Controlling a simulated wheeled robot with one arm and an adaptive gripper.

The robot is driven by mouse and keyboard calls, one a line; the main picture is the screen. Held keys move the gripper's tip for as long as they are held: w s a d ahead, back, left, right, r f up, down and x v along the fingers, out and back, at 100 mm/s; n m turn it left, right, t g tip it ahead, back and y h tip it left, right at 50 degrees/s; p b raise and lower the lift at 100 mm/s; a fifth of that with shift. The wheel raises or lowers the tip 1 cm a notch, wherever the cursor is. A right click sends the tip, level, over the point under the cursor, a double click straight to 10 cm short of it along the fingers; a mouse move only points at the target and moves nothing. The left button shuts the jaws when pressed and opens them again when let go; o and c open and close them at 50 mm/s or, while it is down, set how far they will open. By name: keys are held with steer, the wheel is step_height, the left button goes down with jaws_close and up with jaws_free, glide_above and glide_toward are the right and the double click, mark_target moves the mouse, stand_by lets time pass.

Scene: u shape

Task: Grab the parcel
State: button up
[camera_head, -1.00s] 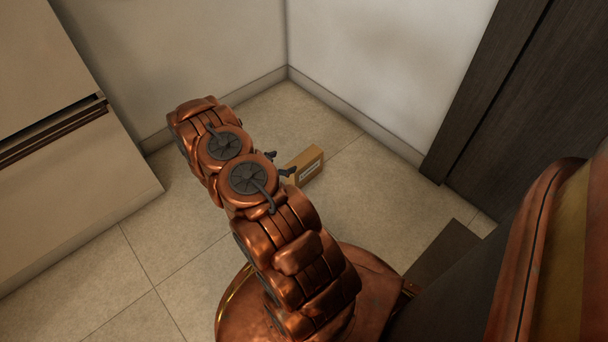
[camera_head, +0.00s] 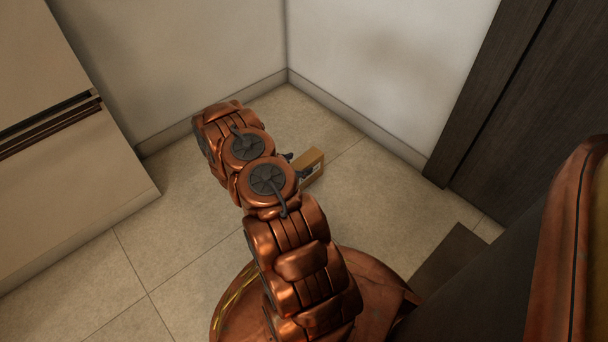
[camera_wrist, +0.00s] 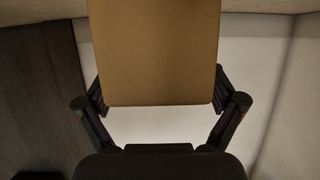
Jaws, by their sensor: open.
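The parcel is a small brown cardboard box with a pale label, lying on the floor near the room's corner in the head view (camera_head: 312,166). My arm hides part of it there. In the wrist view the parcel (camera_wrist: 154,52) fills the upper middle, and its top runs out of the frame. My gripper (camera_wrist: 160,98) is open, with one dark finger on each side of the parcel's near end. I cannot tell whether the fingers touch it. In the head view my gripper (camera_head: 297,166) is mostly hidden behind my arm, with dark finger parts showing beside the parcel.
White walls (camera_head: 390,70) meet in a corner behind the parcel. A pale cabinet (camera_head: 70,150) stands at the left and a dark wood panel (camera_head: 490,110) at the right. The tiled floor (camera_head: 160,250) is clear at the left front.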

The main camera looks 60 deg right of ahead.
steer(key=shift+x, duration=0.8)
jaws_close()
stand_by(0.4)
